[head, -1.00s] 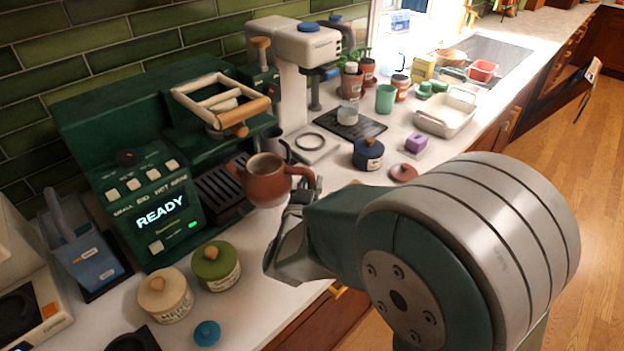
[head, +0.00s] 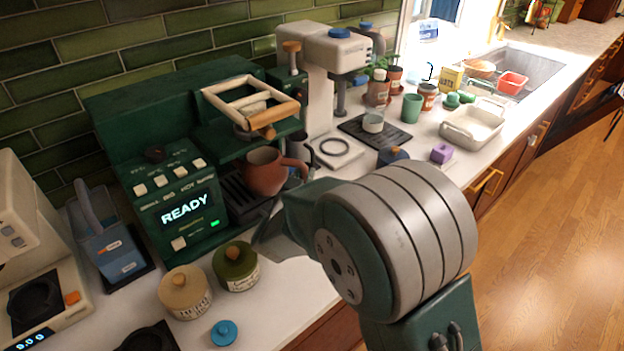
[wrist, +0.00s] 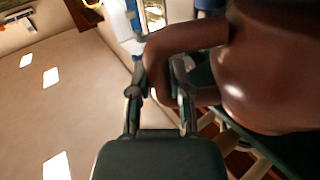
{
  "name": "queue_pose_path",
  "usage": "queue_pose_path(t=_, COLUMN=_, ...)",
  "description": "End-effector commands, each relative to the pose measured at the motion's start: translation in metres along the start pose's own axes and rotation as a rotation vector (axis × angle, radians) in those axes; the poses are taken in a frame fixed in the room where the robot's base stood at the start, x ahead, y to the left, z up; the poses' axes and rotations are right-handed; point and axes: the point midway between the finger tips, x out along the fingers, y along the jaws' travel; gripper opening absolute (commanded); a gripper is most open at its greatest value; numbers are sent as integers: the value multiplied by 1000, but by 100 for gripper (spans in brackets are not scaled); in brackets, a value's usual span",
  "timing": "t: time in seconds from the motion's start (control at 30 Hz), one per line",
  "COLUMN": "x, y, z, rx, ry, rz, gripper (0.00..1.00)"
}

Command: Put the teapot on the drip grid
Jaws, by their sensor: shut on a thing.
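A brown teapot (head: 266,172) is upright at the green coffee machine, over or on the machine's dark drip grid (head: 240,199). I cannot tell whether its base touches the grid. My gripper (head: 301,181) is shut on the teapot's handle, at the pot's right side. In the wrist view the two fingers (wrist: 158,88) close on the brown handle, and the round teapot body (wrist: 275,75) fills the upper right. Much of the gripper and the grid's right part are hidden by my arm and the pot.
The green machine (head: 165,205) stands behind, with a wooden-handled frame (head: 250,100) above the teapot. A cream jar (head: 185,292) and a green jar (head: 236,266) stand in front. A white grinder (head: 335,60) is to the right. Some counter (head: 300,285) in front is clear.

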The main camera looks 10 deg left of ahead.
Motion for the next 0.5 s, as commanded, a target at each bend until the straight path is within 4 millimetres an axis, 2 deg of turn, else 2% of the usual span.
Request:
queue_pose_path(t=0.37, x=19, y=-26, z=0, rx=5, ry=3, rz=0, gripper=0)
queue_pose_path(t=0.5, x=19, y=-25, z=11, rx=2, ry=1, rz=0, gripper=0)
